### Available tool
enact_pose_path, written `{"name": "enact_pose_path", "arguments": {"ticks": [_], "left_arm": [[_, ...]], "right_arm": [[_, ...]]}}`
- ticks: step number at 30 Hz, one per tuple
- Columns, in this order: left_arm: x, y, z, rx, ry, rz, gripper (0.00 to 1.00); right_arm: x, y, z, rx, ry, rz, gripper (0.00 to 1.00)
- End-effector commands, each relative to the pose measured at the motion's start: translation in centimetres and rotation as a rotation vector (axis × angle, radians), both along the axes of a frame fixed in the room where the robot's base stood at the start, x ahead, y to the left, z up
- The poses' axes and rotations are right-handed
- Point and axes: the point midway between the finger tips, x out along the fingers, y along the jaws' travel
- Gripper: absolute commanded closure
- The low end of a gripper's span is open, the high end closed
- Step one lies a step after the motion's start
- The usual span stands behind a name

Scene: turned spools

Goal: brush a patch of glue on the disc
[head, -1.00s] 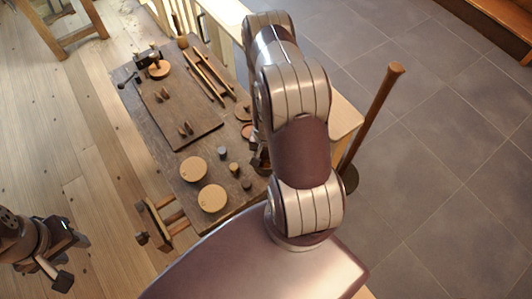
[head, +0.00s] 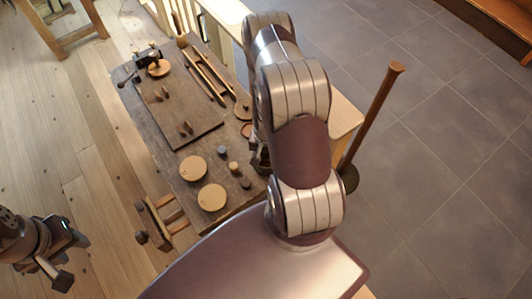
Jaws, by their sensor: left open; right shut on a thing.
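Two pale round discs, one (head: 193,169) and a nearer one (head: 212,198), lie flat on the near part of the dark workbench (head: 172,165). I cannot tell which is the task's disc, and I see no clear glue patch. My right gripper (head: 260,159) shows only as a dark part at the left edge of my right arm, over the bench's right side. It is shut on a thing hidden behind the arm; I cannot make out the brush. My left gripper (head: 69,263) is open and empty at the lower left, away from the bench.
Small pegs (head: 233,167) stand right of the discs. A dark board (head: 180,125) with small wooden pieces lies mid-bench, long sticks (head: 212,80) beyond it. Round brown pieces (head: 243,108) sit at the right edge. A long-handled mallet-like tool (head: 372,115) leans at right.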

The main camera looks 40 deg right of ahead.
Motion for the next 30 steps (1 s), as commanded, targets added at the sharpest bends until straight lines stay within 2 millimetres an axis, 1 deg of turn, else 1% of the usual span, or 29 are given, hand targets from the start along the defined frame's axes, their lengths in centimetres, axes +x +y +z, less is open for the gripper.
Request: {"name": "enact_pose_path", "arguments": {"ticks": [7,10,27,30], "left_arm": [[0.0,0.0,0.0,0.000,0.000,0.000,0.57],[0.0,0.0,0.5,0.000,0.000,0.000,0.57],[0.0,0.0,5.8,0.000,0.000,0.000,0.57],[0.0,0.0,6.0,0.000,0.000,0.000,0.57]], "right_arm": [[-0.1,0.1,-0.1,0.002,0.003,0.000,0.81],[-0.1,0.1,0.5,0.002,0.003,0.000,0.81],[-0.1,0.1,6.8,0.001,0.002,0.000,0.81],[-0.1,0.1,7.2,0.001,0.002,0.000,0.81]]}}
